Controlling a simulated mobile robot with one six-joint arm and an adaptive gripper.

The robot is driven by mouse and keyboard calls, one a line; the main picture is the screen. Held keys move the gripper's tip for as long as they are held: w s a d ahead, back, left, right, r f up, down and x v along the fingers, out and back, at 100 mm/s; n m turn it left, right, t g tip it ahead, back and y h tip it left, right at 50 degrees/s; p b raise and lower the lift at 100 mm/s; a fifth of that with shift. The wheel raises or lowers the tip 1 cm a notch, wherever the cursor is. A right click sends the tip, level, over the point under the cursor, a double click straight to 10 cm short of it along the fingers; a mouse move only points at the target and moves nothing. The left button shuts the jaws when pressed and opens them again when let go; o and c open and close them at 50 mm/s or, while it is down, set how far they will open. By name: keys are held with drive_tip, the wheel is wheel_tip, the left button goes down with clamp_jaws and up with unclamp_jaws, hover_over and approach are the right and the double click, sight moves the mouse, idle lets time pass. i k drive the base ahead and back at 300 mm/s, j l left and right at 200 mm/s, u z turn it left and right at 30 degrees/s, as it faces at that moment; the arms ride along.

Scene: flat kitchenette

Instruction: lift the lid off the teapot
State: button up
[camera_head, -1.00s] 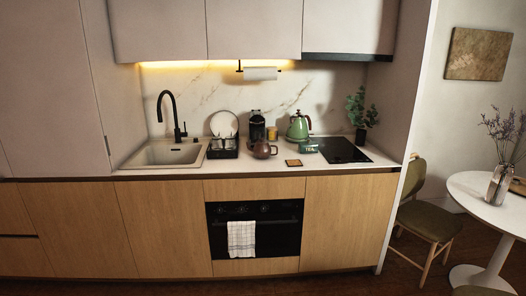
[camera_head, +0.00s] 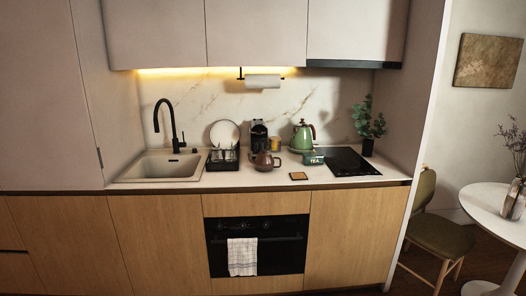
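A small brown teapot (camera_head: 263,162) stands on the counter in front of the black coffee machine, with its lid apparently on top. The lid is too small in this view to make out clearly. My gripper is not in the head view.
A green kettle (camera_head: 302,137) and a green tea box (camera_head: 314,160) stand right of the teapot. A coffee machine (camera_head: 258,136), a dish rack with plates (camera_head: 224,142) and a coaster (camera_head: 298,176) are nearby. The hob (camera_head: 350,162) and sink (camera_head: 158,167) flank them.

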sight(264, 153)
drive_tip(key=i+j, duration=0.1)
drive_tip(key=i, duration=1.85)
